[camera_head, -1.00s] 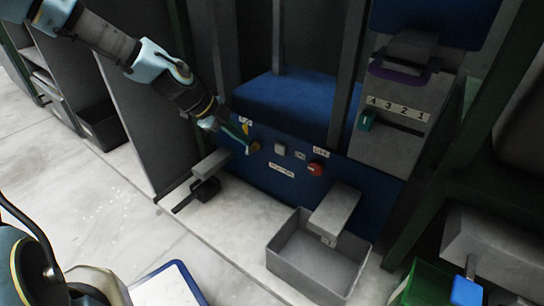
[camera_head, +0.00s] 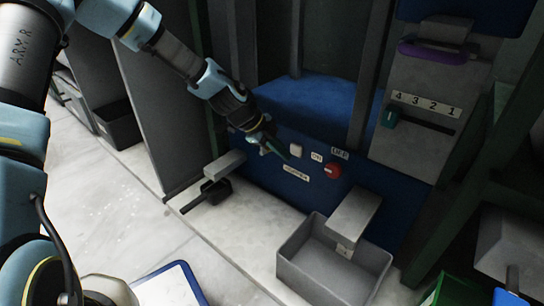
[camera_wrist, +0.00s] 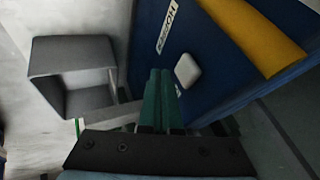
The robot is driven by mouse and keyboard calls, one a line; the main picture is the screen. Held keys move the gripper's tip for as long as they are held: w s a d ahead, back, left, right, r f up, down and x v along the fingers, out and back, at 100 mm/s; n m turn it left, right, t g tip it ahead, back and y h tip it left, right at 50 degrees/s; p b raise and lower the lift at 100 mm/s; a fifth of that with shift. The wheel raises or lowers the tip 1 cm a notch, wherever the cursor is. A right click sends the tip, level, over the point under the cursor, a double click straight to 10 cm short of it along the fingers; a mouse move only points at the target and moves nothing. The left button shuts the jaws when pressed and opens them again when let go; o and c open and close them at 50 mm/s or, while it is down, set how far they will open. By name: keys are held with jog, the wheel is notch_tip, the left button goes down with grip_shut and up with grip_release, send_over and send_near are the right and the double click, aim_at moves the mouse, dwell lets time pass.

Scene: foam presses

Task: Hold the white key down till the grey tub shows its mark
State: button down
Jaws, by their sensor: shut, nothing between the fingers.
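The white key (camera_head: 295,150) is a small square button on the blue front panel of the press. It also shows in the wrist view (camera_wrist: 187,70), just right of my fingertips. My gripper (camera_head: 284,154) is shut and empty, its teal fingers (camera_wrist: 160,95) pointing at the panel beside the key. I cannot tell whether they touch the panel or key. The grey tub (camera_head: 300,272) stands open on the floor under a grey spout (camera_head: 353,212). I see no mark inside it; the spout hides part of its inside.
A red button (camera_head: 333,170) with ON and OFF labels sits right of the key. A yellow part (camera_wrist: 262,35) is close to my fingers in the wrist view. A teal slider (camera_head: 390,118) stands by a 4-3-2-1 scale (camera_head: 426,105). A green crate (camera_head: 455,290) is at lower right.

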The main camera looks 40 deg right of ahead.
jog(key=shift+w+d+b, duration=0.25)
jog(key=shift+d+b, duration=0.05)
jog(key=shift+d, duration=0.75)
